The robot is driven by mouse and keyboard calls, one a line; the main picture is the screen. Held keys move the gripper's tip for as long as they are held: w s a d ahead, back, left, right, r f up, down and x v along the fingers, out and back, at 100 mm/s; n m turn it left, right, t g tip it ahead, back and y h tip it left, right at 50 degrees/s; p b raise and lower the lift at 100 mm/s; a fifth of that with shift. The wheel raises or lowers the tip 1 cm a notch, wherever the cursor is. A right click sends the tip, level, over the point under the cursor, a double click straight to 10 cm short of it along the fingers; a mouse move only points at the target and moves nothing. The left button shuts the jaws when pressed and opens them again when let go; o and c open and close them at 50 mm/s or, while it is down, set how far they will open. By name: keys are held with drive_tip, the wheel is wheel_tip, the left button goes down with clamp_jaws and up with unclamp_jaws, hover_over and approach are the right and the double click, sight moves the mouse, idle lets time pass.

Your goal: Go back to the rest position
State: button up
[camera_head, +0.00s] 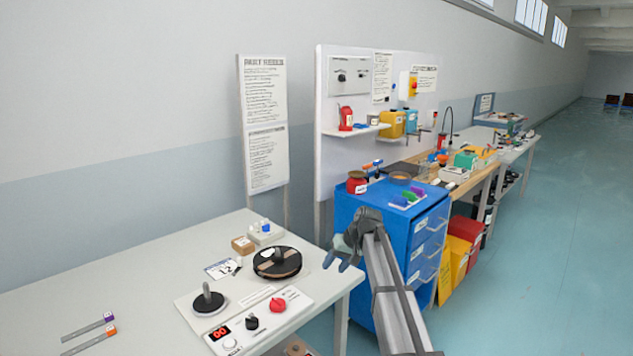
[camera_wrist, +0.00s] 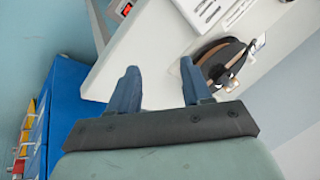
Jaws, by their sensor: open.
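My gripper (camera_head: 342,252) is held up in the air in front of the blue drawer cabinet, just right of the white table's end. In the wrist view my gripper (camera_wrist: 158,82) shows two blue fingers spread apart with nothing between them. Below it is the white table top (camera_wrist: 150,45). A black reel with a brown band (camera_head: 277,262) lies on the table to the left of my gripper. It also shows beside the right finger in the wrist view (camera_wrist: 222,60).
The blue cabinet (camera_head: 425,240) stands close by my arm, with small items on top. Yellow and red bins (camera_head: 458,255) stand right. The floor at right is clear.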

drive_tip(key=s+d+f+m+g+h, duration=0.1)
drive_tip(key=s+d+f, duration=0.1)
drive_tip(key=s+f, duration=0.8)
drive_tip(key=s+d+f+g+h, duration=0.15)
drive_tip(key=s+f, duration=0.45)
drive_tip(key=f, duration=0.8)
drive_tip(key=s+d+f+m+g, duration=0.1)
drive_tip(key=s+d+f+g, duration=0.15)
drive_tip(key=s+f, duration=0.7)
drive_tip(key=s+d+f+g, duration=0.1)
drive_tip(key=s+f, duration=0.4)
drive_tip(key=s, duration=0.7)
drive_tip(key=s+d+f+g+h, duration=0.1)
drive_tip(key=s+f, duration=0.5)
drive_tip(key=s, duration=0.7)
drive_tip(key=s+d+f+g+h, duration=0.1)
drive_tip(key=s+f, duration=0.4)
drive_tip(key=s, duration=0.7)
drive_tip(key=shift+s+d+f+g, duration=0.2)
drive_tip(key=shift+d+g, duration=0.3)
drive_tip(key=shift+d, duration=0.45)
